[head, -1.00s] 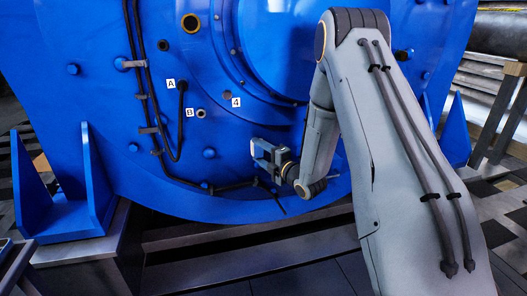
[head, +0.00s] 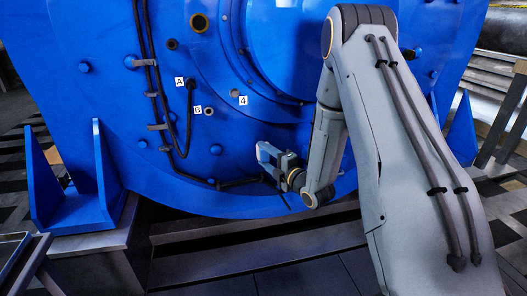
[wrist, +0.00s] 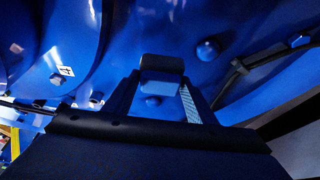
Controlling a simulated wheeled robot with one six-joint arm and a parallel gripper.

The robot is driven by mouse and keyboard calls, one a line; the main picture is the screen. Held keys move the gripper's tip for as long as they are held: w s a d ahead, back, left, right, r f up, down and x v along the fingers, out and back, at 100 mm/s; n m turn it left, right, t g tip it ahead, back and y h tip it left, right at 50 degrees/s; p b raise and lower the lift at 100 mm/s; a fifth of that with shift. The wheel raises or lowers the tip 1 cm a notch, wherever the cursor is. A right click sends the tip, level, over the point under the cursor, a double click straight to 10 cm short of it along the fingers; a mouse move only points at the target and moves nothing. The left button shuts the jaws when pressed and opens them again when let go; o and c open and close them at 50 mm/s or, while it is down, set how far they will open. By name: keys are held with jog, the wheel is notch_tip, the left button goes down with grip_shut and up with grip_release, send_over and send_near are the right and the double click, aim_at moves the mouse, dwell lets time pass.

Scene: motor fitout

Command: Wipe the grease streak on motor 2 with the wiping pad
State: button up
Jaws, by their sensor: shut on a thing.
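My gripper (head: 268,155) is low in front of the big blue motor housing (head: 130,110), below the label 4. In the wrist view it is shut on a small dark blue block, seemingly the wiping pad (wrist: 161,67), held across the fingertips. In the head view the pad shows only as a small pale blue shape at the gripper's end. Whether it touches the housing I cannot tell. I cannot make out a grease streak for certain. No number 2 is readable on the motor.
Labels A (head: 180,81), B (head: 197,111) and 4 (head: 243,100) mark the housing. A black cable (head: 189,115) with clips runs down its face. Round bolt heads (head: 216,150) stick out. A blue bracket (head: 75,190) stands at left; dark steps (head: 235,245) lie below.

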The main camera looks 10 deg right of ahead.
jog(key=shift+s, duration=0.85)
jog(key=s+p, duration=0.1)
jog(key=s, duration=0.2)
jog(key=shift+p, duration=0.3)
jog(key=shift+w, duration=0.1)
jog(key=shift+w+f+b, duration=0.3)
jog(key=shift+w+b, duration=0.15)
jog(key=shift+w, duration=0.6)
jog(key=shift+w+f+b, duration=0.35)
jog(key=shift+w+b, duration=0.15)
jog(key=shift+w, duration=0.55)
jog(key=shift+w+f+b, duration=0.3)
jog(key=shift+w+b, duration=0.15)
jog(key=shift+w, duration=1)
jog(key=shift+w+b, duration=0.4)
jog(key=shift+w, duration=0.65)
